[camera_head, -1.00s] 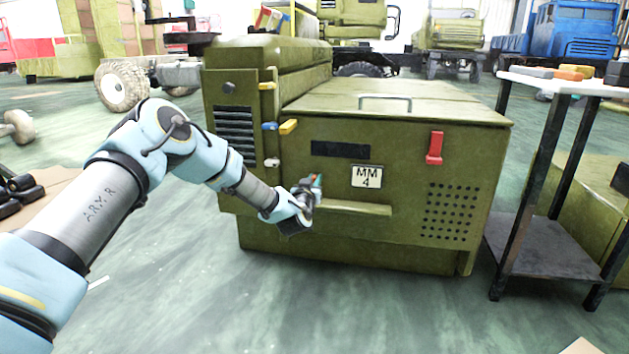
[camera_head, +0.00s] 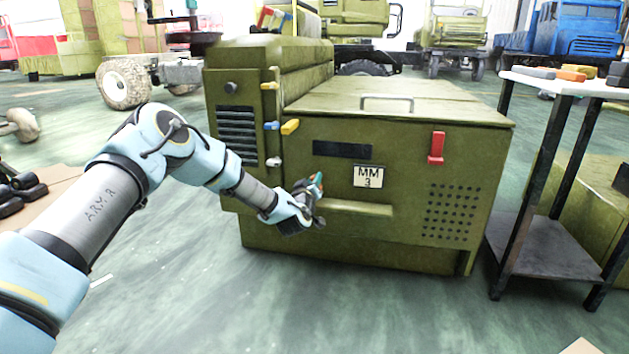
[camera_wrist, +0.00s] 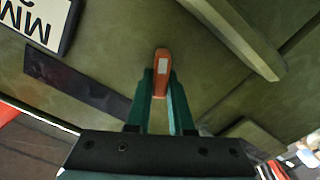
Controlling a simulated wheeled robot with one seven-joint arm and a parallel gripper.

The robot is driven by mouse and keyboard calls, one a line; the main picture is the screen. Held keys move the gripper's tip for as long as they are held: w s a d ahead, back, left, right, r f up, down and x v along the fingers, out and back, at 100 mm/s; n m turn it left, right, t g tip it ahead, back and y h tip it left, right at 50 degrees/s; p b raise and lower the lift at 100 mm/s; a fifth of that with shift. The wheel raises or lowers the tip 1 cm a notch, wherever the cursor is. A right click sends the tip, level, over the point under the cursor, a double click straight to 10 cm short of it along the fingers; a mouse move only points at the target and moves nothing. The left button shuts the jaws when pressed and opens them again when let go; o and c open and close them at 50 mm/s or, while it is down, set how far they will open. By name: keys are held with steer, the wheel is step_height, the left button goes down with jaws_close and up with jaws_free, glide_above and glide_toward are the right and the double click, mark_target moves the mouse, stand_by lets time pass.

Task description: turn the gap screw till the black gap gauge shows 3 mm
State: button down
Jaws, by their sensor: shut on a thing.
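The gap gauge (camera_head: 368,177) is a pale plate with a black border on the green machine's front. It reads MM 3 in the head view.
A pale green ledge (camera_head: 355,207) juts out just right of my gripper. A black strip (camera_head: 342,149) and a red lever (camera_head: 437,148) are higher on the front. Yellow, blue and white small levers line the left edge. A table (camera_head: 560,85) stands to the right.

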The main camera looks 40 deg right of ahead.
steer(key=c, duration=0.8)
jaws_free()
steer(key=p+v, duration=0.4)
steer(key=v, duration=0.7)
steer(key=shift+f, duration=0.1)
